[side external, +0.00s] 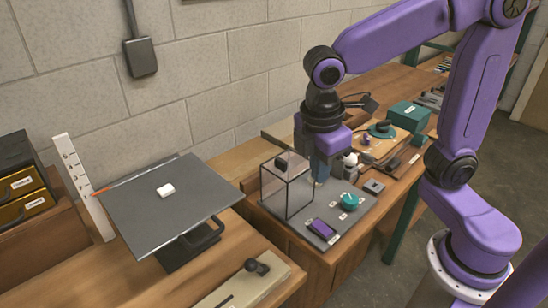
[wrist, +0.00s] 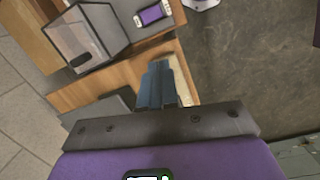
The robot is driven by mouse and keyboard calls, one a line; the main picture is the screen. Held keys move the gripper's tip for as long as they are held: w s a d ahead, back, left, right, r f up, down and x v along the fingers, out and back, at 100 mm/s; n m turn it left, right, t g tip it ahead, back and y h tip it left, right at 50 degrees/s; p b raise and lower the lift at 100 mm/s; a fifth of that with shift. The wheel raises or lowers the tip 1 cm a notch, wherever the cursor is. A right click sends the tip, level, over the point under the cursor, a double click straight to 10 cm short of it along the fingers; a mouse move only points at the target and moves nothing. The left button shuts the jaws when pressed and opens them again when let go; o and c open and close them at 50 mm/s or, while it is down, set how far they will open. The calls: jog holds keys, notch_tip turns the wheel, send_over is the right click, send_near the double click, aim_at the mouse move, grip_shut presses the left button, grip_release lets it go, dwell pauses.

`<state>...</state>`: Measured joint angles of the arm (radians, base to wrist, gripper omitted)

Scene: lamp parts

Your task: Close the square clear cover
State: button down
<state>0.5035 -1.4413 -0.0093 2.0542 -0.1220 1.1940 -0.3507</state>
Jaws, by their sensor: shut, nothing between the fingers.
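The square clear cover (side external: 287,197) is a see-through box with thin dark edges, standing on a grey board (side external: 290,232). A dark knob (side external: 280,162) shows at its upper part. In the wrist view the cover (wrist: 95,28) is at the upper left, with a dark oval piece (wrist: 80,60) on it. I cannot tell how far the cover is open.
A dark tilted panel (side external: 160,205) stands at left. A teal box (side external: 405,116) is behind at right.

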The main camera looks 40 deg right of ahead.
jog(key=w+a+r+n+h, duration=0.1)
jog(key=w+a+r, duration=0.15)
jog(key=w, duration=0.45)
jog(key=w+a+r+n+h, duration=0.1)
jog(key=w+a+h, duration=0.15)
jog(key=w, duration=0.45)
send_over(280, 172)
jog(key=a, duration=0.3)
jog(key=shift+n+y, duration=0.3)
jog(key=shift+y, duration=0.05)
notch_tip(280, 172, down, 9)
jog(key=shift+a+f, duration=0.15)
jog(key=shift+f, duration=0.05)
jog(key=shift+d, duration=0.55)
jog(key=shift+d, duration=0.1)
jog(key=d, duration=1.3)
jog(key=shift+d, duration=0.1)
